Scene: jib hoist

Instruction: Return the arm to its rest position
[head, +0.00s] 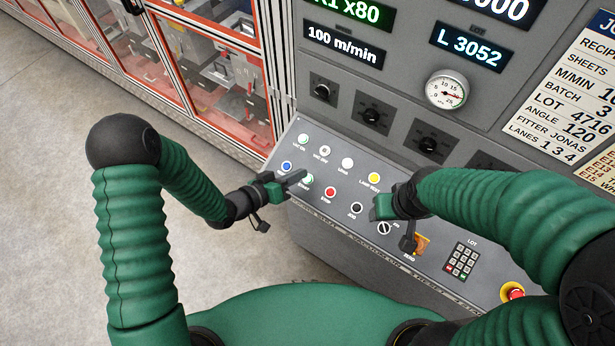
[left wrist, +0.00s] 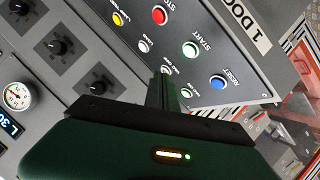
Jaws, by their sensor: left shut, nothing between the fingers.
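My left gripper (head: 300,176) is shut and empty over the left part of the sloped button panel (head: 290,208). In the head view its tips overlap the edge of the green START button (head: 307,179), beside the blue button (head: 286,166). In the left wrist view the shut fingers (left wrist: 164,82) appear over the panel, with START (left wrist: 190,49) and blue RESET (left wrist: 217,82) to their right. Contact with the panel cannot be told. My right gripper (head: 383,207) hangs over the panel near the black JOG button (head: 356,208); its fingers are not clear.
A red button (head: 330,192), a yellow one (head: 374,177) and a keypad (head: 462,261) sit on the panel. Black knobs (head: 374,113) and a gauge (head: 446,90) are on the upright face behind. A red-framed glazed guard (head: 240,125) stands left. Open floor (head: 45,200) lies left.

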